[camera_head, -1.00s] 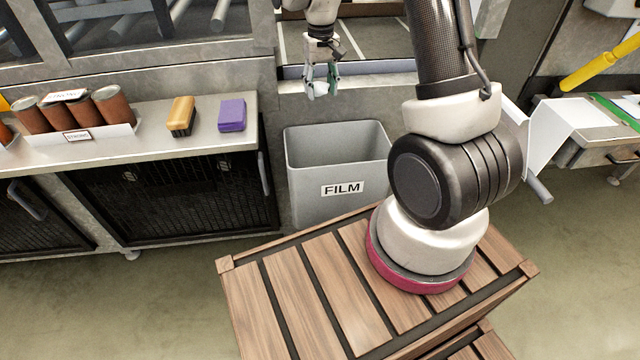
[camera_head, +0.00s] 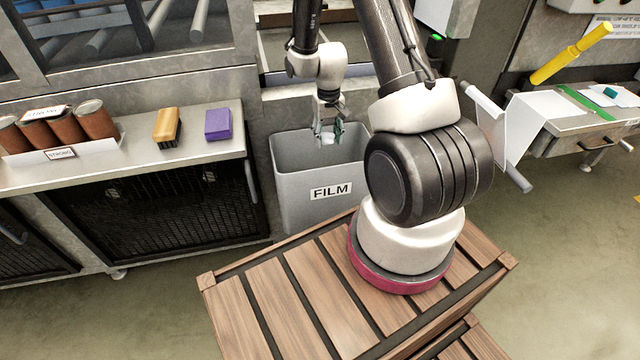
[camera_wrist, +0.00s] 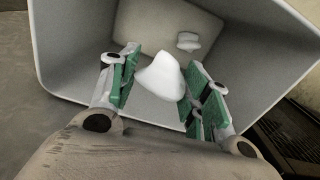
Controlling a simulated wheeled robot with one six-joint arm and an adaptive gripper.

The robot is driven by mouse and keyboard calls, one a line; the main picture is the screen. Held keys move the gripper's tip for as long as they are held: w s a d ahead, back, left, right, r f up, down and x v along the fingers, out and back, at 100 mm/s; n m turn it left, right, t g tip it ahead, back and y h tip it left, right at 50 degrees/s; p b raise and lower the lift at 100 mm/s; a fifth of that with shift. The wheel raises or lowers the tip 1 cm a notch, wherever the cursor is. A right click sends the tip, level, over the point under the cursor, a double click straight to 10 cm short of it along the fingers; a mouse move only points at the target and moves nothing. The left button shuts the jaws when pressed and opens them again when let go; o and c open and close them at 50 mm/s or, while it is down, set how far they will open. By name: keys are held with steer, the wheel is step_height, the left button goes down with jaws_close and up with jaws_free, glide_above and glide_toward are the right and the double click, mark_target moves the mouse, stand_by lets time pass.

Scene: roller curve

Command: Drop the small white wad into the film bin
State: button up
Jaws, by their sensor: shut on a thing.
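The small white wad (camera_wrist: 160,76) is between the green pads of my gripper (camera_wrist: 156,92) in the wrist view, over the mouth of the film bin. My gripper (camera_head: 328,132) is shut on it and points down at the bin's opening in the head view. The wad shows there only as a small pale patch (camera_head: 327,139). The grey film bin (camera_head: 300,188) has a FILM label and an open top.
A slatted wooden crate top (camera_head: 290,290) is in front of the bin. A table with paper (camera_head: 545,118) stands at the right.

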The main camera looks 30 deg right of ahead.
steer(key=o, duration=0.9)
steer(key=shift+c, duration=0.2)
step_height(320, 180, up, 12)
steer(key=s+a+r+n+t, duration=0.1)
steer(key=s+a+r+t, duration=0.1)
steer(key=s+r, duration=0.9)
steer(key=s+a+r+n+t, duration=0.1)
steer(key=s+a+r+t, duration=0.1)
steer(key=s+r, duration=1)
steer(key=shift+s+a+r, duration=0.25)
steer(key=shift+s+a, duration=0.4)
steer(key=shift+s, duration=0.05)
